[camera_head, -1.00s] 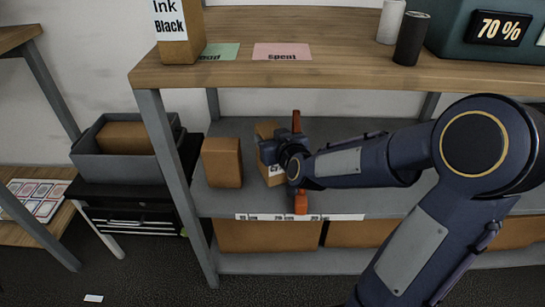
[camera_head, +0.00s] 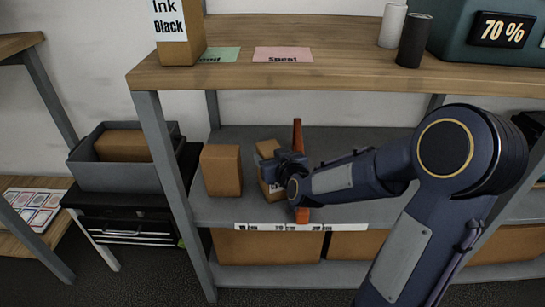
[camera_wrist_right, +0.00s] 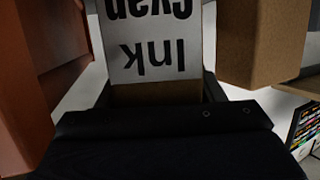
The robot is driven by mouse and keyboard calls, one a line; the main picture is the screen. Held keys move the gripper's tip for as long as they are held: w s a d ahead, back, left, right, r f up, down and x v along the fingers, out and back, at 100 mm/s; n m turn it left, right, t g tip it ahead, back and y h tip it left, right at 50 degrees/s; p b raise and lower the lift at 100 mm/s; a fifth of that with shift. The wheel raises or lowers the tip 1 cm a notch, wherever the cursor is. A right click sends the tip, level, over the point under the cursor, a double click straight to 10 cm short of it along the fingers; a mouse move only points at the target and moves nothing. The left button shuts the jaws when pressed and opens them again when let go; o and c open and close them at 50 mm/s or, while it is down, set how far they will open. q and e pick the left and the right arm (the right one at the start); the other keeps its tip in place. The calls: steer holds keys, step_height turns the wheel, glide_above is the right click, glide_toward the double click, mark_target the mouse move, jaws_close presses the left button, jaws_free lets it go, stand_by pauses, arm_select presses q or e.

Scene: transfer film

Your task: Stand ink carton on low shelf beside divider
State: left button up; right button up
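The ink carton (camera_head: 268,149) is brown with a white label and is at the low shelf (camera_head: 240,208), mostly hidden by my right gripper (camera_head: 273,168). In the right wrist view the carton (camera_wrist_right: 152,45) sits between my fingers, its label reading "Ink Cyan" upside down. My right gripper is shut on it. The orange divider (camera_head: 298,136) stands just right of the carton; in the wrist view the divider (camera_wrist_right: 38,75) is at the left. I cannot tell whether the carton's base touches the shelf. My left gripper is not in view.
A brown carton (camera_head: 221,170) stands left on the low shelf, with a gap to the held one. The upper shelf (camera_head: 330,70) overhangs, carrying an "Ink Black" carton (camera_head: 178,45) and two cylinders. A grey post (camera_head: 165,150) bounds the left side.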

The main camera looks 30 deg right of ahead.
steer(key=shift+o, duration=1.2)
steer(key=s+a+r+g+y+p, duration=0.1)
steer(key=s+a+g+y, duration=0.2)
steer(key=s, duration=1.1)
steer(key=s+a+r+g+y+p, duration=0.1)
steer(key=s+a+g+y+p, duration=0.1)
steer(key=s+a+g, duration=0.3)
steer(key=s+a+y, duration=0.1)
steer(key=s+a, duration=0.3)
steer(key=s, duration=0.6)
steer(key=shift+r+g, duration=0.25)
steer(key=shift+g, duration=0.15)
steer(key=shift+a+r, duration=0.1)
